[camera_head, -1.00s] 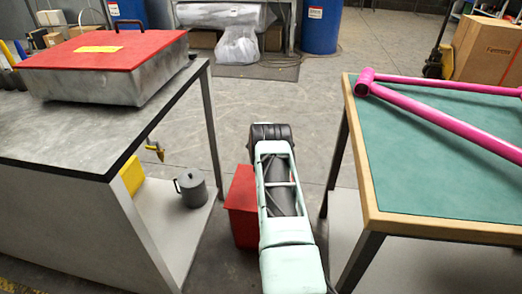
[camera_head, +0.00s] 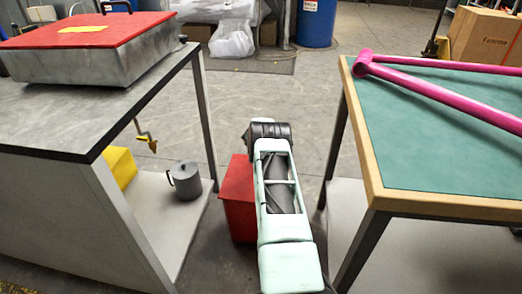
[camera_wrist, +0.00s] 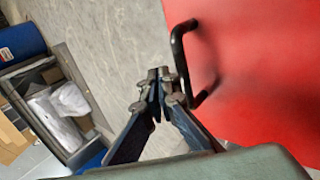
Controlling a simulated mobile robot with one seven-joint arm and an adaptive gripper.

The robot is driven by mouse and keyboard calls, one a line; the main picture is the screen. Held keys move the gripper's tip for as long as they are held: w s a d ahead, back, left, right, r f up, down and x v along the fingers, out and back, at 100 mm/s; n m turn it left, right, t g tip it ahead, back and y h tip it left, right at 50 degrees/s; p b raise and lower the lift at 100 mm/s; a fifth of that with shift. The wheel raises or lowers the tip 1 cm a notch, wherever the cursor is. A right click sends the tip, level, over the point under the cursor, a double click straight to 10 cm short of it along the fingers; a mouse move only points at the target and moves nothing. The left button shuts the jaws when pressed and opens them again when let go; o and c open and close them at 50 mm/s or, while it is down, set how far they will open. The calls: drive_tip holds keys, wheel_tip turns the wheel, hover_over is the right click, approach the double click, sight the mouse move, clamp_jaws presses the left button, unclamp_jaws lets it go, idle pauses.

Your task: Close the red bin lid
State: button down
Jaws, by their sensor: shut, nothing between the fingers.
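In the wrist view, a broad red panel (camera_wrist: 255,70) with a black bar handle (camera_wrist: 178,48) fills the right side. My gripper (camera_wrist: 158,76) is shut and empty, its fingertips close beside the handle; I cannot tell whether they touch. In the head view, a red bin (camera_head: 236,200) stands on the floor between the two tables, partly hidden behind my arm. Its top is not clearly seen, and my gripper is hidden there. A metal box (camera_head: 95,65) on the left table has a flat red lid (camera_head: 65,32) with a dark handle. I cannot tell for certain which lid the wrist view shows.
The dark-topped left table (camera_head: 75,120) has a lower shelf with a grey pot (camera_head: 186,182) and yellow box (camera_head: 120,165). The green-topped right table (camera_head: 425,145) carries a pink frame (camera_head: 435,103). Blue drum (camera_head: 316,22) and cardboard box (camera_head: 485,36) stand behind. The floor beyond is open.

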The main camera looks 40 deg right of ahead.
drive_tip(key=shift+a+r, duration=0.1)
drive_tip(key=shift+s+a+r, duration=0.2)
drive_tip(key=shift+a+r, duration=0.05)
drive_tip(key=shift+r, duration=0.1)
drive_tip(key=v, duration=1.1)
drive_tip(key=shift+d, duration=0.1)
